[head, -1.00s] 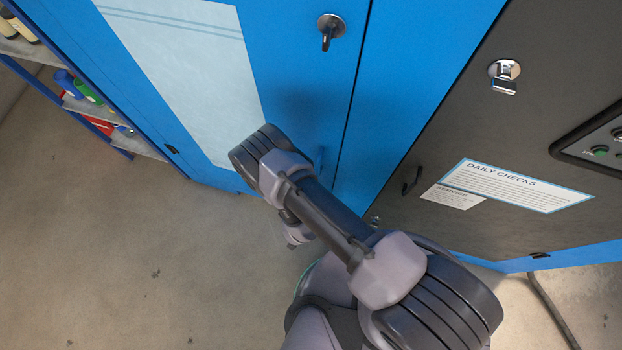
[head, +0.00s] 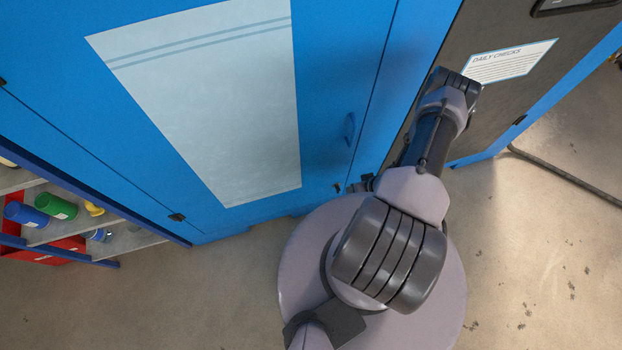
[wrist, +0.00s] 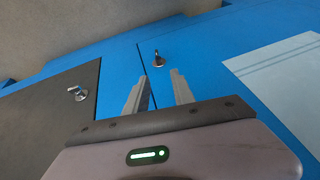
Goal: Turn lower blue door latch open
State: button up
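The lower blue door latch (wrist: 158,60) is a small round metal knob with a dark tab, on the blue door near the seam. In the wrist view, where the floor is at the top, its tab points up toward the floor side. My gripper (wrist: 159,76) is open and empty. The latch shows just beyond the fingertips, roughly between them in the picture, with no contact visible. In the head view a small dark fitting (head: 337,188) low on the blue door looks like this latch; my fingers cannot be made out there.
A second metal latch (wrist: 77,93) sits on the dark grey door. The blue door carries a pale panel (head: 215,100) and a blue handle (head: 350,130). Shelves with bottles (head: 55,206) stand at left. A dark hose (head: 565,175) lies on the floor at right.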

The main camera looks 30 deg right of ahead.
jog(key=b+x, duration=0.3)
jog(key=x, duration=0.2)
jog(key=b+x, duration=0.2)
jog(key=x, duration=0.4)
jog(key=b+x, duration=0.3)
jog(key=x, duration=0.3)
jog(key=shift+s+d+f+b, duration=0.3)
grip_shut()
